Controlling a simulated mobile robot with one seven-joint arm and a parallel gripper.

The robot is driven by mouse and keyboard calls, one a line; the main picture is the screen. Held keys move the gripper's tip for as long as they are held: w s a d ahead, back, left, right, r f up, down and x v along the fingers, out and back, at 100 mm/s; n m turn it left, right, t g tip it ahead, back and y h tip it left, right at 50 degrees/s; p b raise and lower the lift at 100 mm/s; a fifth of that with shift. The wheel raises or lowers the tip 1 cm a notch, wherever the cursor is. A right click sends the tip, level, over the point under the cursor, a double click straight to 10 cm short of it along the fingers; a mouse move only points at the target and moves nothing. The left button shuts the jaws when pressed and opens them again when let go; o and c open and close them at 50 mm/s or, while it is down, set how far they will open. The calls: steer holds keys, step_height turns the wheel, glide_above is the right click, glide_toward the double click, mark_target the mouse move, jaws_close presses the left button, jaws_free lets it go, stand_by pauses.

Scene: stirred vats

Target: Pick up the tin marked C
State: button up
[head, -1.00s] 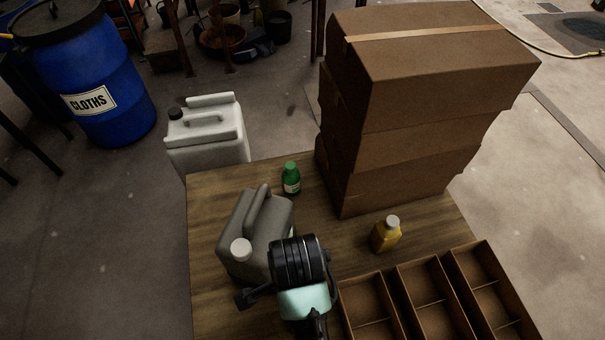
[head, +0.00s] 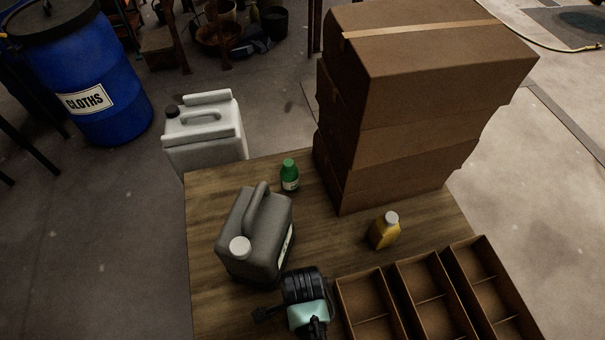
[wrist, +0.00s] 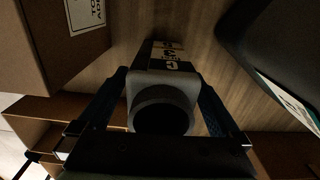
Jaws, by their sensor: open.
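In the wrist view, a pale container with a round dark cap (wrist: 162,108) stands between the two fingers of my gripper (wrist: 160,105). It has a black and light label on its side with lettering that I cannot read for certain, so I cannot tell whether it is marked C. The fingers are open, one on each side of it; I cannot tell whether they touch it. In the head view, my wrist (head: 305,290) is over the table's near part, just right of the grey jerrycan, and hides the fingers and this container.
The grey jerrycan (head: 257,235) stands close on the left. A yellow bottle (head: 384,230) and divided cardboard trays (head: 390,262) lie to the right. A green bottle (head: 289,178) and stacked boxes (head: 420,90) stand farther back. Bare wood (head: 335,235) shows between them.

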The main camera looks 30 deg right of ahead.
steer(key=shift+f, duration=0.55)
steer(key=c, duration=1.3)
